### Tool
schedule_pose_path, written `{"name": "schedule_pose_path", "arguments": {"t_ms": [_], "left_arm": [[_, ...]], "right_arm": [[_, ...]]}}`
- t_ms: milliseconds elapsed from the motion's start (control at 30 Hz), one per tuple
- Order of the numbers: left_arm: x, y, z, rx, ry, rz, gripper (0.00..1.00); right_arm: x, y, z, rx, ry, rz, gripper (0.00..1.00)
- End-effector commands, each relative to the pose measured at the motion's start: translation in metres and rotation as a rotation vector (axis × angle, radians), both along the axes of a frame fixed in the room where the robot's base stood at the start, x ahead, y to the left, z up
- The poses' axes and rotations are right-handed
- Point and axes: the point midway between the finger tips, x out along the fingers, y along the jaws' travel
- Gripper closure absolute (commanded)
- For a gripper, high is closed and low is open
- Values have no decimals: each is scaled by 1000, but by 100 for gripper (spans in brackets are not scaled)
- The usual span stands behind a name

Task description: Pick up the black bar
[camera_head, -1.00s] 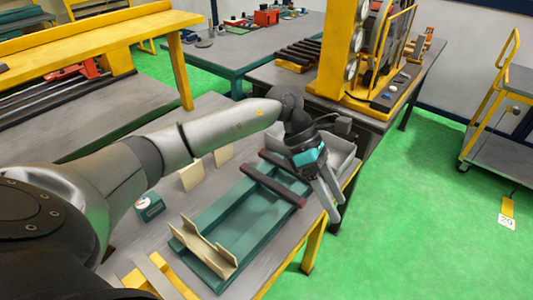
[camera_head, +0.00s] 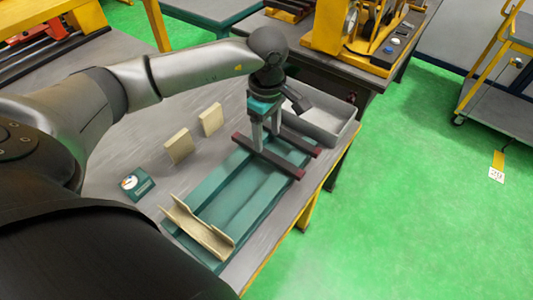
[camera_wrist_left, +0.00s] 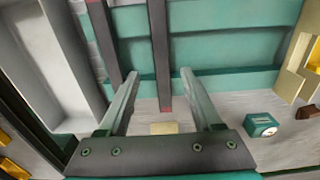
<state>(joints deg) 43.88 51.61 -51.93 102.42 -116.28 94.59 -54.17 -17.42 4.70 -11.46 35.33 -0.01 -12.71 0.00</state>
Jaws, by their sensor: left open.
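Two black bars with dark red ends lie side by side across a green tray (camera_head: 207,197): the nearer bar (camera_head: 285,166) and the farther bar (camera_head: 309,146). My left gripper (camera_head: 266,141) points down over the tray at the bars, open and empty. In the left wrist view, one bar (camera_wrist_left: 158,40) runs between the open fingers (camera_wrist_left: 160,73), and the other bar (camera_wrist_left: 104,45) lies to the left. I cannot tell how far the fingertips are above the tray. Part of the bars is hidden behind the fingers. My right gripper is out of view.
A grey bin (camera_head: 329,122) stands just behind the bars. A cream bracket (camera_head: 198,229) sits on the tray's near end. Two cream blocks (camera_head: 178,146) and a small green box (camera_head: 137,184) stand left of the tray. The table's edge is to the right.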

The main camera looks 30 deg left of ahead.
Motion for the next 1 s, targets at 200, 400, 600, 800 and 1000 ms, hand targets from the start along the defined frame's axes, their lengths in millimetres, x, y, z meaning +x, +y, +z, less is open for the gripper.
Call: {"name": "schedule_pose_path", "arguments": {"t_ms": [200,400,600,800,1000], "left_arm": [[-3,-3,-21,-1,4,1,34],[-4,-5,-49,-2,2,2,34],[-4,-4,-55,0,-1,1,34],[-4,-4,-54,0,-1,1,43],[-4,-4,-54,-1,-1,1,65]], "right_arm": [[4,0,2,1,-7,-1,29],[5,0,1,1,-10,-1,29],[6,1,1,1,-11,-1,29],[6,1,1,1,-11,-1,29],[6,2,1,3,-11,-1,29]]}}
